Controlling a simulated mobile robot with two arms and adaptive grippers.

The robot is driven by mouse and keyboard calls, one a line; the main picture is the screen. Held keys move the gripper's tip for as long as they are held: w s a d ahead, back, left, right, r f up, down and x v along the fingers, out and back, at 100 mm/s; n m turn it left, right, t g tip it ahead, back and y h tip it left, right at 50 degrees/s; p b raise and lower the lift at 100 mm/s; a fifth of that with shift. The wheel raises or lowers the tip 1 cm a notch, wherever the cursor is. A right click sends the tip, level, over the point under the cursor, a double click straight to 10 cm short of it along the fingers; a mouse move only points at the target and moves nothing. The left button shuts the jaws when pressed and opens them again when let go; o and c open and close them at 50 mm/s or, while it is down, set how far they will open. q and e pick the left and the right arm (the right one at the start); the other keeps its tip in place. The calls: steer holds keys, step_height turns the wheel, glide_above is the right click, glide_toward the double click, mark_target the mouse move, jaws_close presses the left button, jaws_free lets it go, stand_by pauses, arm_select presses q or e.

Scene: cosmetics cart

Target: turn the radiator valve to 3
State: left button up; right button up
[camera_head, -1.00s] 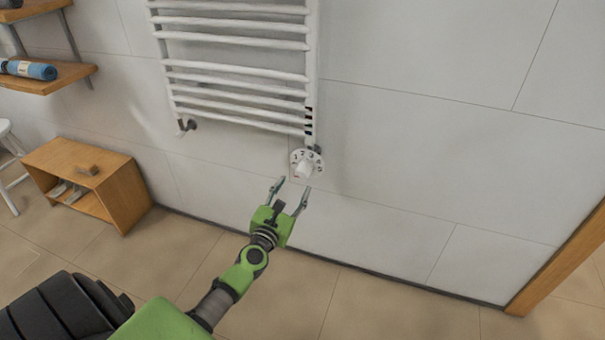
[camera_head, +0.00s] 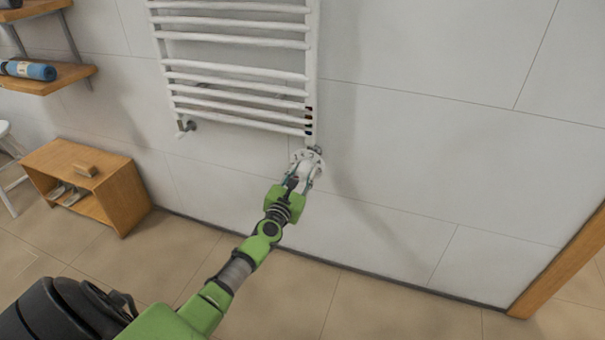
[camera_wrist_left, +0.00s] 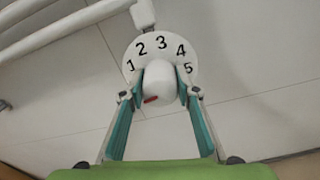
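The radiator valve (camera_head: 307,157) sits at the bottom right corner of the white towel radiator (camera_head: 240,70). In the left wrist view its white dial (camera_wrist_left: 162,52) shows the numbers 1 to 5 in an arc, with 3 at the top. The white knob (camera_wrist_left: 160,82) has a red mark at its lower left, clear of the 3. My left gripper (camera_head: 303,174) is at the valve; it also shows in the left wrist view (camera_wrist_left: 160,95), with its fingers spread on either side of the knob. I cannot tell whether they touch it. My right gripper is not in view.
A wooden bench (camera_head: 95,185) with shoes inside stands at the left by the wall. Wooden shelves (camera_head: 50,80) hang at the upper left. A wooden post (camera_head: 560,265) is at the right. The wall and floor around the valve are clear.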

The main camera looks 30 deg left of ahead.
arm_select(q)
steer(key=shift+m, duration=0.3)
steer(key=m, duration=0.5)
steer(key=shift+m+p, duration=0.3)
steer(key=shift+p, duration=0.1)
steer(key=m+p, duration=0.1)
steer(key=m, duration=0.5)
steer(key=m+p, duration=0.3)
steer(key=m, duration=0.6)
steer(key=shift+f+m, duration=0.1)
steer(key=shift+m, duration=0.3)
steer(key=shift+f+m+p, duration=0.1)
steer(key=shift+m+p, duration=0.2)
steer(key=shift+m, duration=0.7)
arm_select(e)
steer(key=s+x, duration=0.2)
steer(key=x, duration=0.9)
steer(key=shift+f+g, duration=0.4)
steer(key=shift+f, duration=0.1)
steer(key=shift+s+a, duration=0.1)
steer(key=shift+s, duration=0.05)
arm_select(q)
steer(key=o, duration=1.1)
steer(key=shift+s, duration=0.15)
